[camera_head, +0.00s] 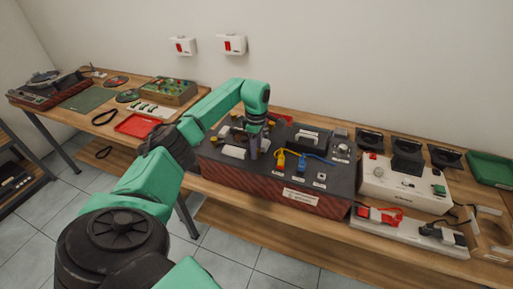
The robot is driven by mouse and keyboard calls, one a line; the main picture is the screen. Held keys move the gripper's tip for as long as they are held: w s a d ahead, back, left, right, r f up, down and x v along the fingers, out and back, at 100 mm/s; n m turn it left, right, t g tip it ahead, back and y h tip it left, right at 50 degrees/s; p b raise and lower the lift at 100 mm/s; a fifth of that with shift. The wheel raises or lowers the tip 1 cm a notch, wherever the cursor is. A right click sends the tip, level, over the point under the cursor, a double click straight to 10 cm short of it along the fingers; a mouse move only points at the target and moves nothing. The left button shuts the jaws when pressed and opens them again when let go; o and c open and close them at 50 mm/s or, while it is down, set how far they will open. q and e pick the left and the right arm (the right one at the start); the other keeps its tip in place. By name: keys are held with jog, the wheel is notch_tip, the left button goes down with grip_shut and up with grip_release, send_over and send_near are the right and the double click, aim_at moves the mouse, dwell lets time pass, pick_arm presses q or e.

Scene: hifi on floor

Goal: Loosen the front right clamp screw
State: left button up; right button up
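A dark-topped device with red patterned sides (222,172) stands on the long wooden bench. Its top carries a pale cylinder (234,152), brass-coloured parts and a yellow plug (280,160) with a blue cable. My green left arm comes in from the lower left and bends over the device. My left gripper (254,151) points down at the top between the pale cylinder and the yellow plug. Its fingers are small and dark, so their opening is unclear. No clamp screw can be made out; the gripper and forearm hide part of the device. My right gripper is out of view.
A white instrument box (400,185) stands to the right, with a white strip holding red and black connectors (378,216) in front. A green tray (490,169) is at far right. A red tray (137,126) and a green circuit board (169,90) lie on the left.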

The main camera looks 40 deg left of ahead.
pick_arm(q)
grip_shut()
jog(key=shift+n, duration=0.5)
jog(key=n, duration=0.3)
jog(key=shift+r+n, duration=0.1)
jog(key=shift+n, duration=0.3)
jog(key=n+p, duration=0.1)
jog(key=n, duration=0.4)
jog(key=n+p, duration=0.1)
jog(key=n, duration=0.5)
jog(key=shift+w+r+n, duration=0.1)
jog(key=shift+r+n, duration=0.05)
jog(key=shift+n, duration=0.15)
jog(key=n+p, duration=0.1)
jog(key=n, duration=0.4)
jog(key=shift+n, duration=0.4)
